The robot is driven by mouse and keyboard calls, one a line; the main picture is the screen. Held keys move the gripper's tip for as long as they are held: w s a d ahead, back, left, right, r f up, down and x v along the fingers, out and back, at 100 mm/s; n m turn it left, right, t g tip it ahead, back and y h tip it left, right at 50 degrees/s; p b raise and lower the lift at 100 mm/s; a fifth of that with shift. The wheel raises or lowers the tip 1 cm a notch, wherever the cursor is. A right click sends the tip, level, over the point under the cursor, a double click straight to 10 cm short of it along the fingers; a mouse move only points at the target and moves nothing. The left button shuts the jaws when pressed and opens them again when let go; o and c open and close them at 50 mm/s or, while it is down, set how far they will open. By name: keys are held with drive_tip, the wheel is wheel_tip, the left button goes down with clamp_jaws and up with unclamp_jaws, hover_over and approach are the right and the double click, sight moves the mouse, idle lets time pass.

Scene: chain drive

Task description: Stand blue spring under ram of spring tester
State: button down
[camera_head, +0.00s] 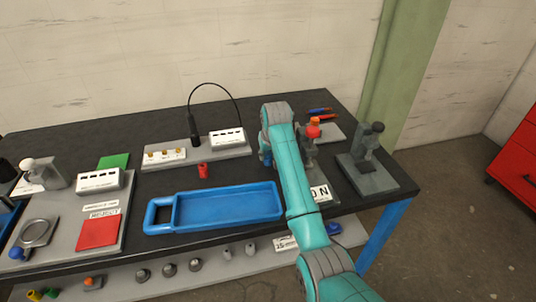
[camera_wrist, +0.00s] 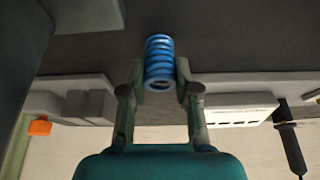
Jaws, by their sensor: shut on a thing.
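The blue spring (camera_wrist: 160,58) is between the two fingertips of my gripper (camera_wrist: 159,80) in the wrist view. The fingers are shut on its sides, and its coils and one open end face the camera. In the head view my teal arm hides most of the gripper; a small blue patch (camera_head: 265,158) shows at the arm's left edge, and I cannot tell if it is the spring. The spring tester appears to be the grey device (camera_head: 310,160) behind my arm, with a red top and an "0 N" display (camera_head: 320,194). Its ram is not clearly visible.
A grey press-like stand (camera_head: 370,178) is on the right. A blue tray (camera_head: 228,207) lies left of my arm. Behind it are a red cylinder (camera_head: 203,170) and a grey base with a white label block (camera_head: 227,139). A red cabinet (camera_head: 520,160) stands far right.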

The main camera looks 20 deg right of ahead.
drive_tip(key=shift+f, duration=0.1)
drive_tip(key=c, duration=0.8)
unclamp_jaws()
drive_tip(key=shift+c, duration=0.2)
drive_tip(key=v, duration=1.2)
